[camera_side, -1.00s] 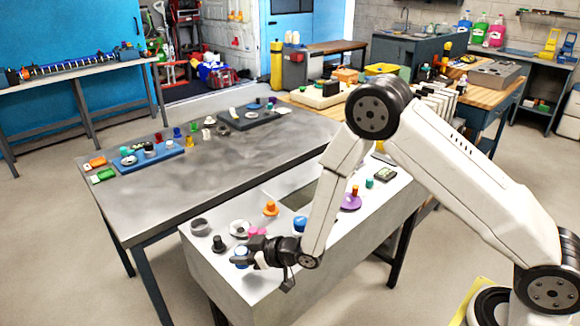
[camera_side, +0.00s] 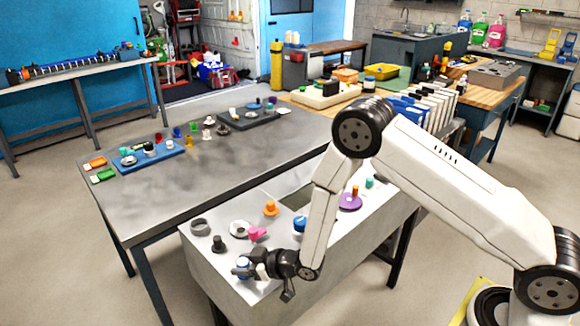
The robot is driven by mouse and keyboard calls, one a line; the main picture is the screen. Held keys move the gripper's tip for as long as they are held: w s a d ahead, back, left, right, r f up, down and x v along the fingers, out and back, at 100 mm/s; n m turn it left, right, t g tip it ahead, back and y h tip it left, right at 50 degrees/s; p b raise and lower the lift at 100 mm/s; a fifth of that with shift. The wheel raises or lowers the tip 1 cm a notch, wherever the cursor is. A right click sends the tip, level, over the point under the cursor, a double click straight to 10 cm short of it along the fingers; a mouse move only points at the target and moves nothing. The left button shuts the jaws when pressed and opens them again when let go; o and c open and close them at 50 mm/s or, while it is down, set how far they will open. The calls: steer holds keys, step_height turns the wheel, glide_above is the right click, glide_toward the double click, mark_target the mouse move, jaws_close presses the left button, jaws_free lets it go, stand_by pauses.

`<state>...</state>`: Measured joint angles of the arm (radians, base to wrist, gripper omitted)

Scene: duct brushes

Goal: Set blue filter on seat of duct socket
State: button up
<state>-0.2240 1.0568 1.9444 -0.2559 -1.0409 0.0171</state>
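My gripper (camera_side: 250,269) is low over the front left end of the light grey bench, pointing left. A small blue and white piece (camera_side: 243,262), which may be the blue filter, is right at its fingertips. The fingers are too small to show whether they are closed on it. A grey ring-shaped piece (camera_side: 200,226) and a white disc with a dark centre (camera_side: 240,228) sit at the left end. I cannot tell which is the duct socket.
A black knob-like piece (camera_side: 218,244), a pink piece (camera_side: 257,234) and an orange piece (camera_side: 270,209) stand close by. A purple disc (camera_side: 350,202) is farther right. A rectangular opening (camera_side: 297,197) lies in the bench.

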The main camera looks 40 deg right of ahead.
steer(key=shift+o, duration=1.2)
steer(key=shift+s, duration=0.1)
steer(key=shift+v, duration=3.8)
steer(key=shift+d, duration=0.1)
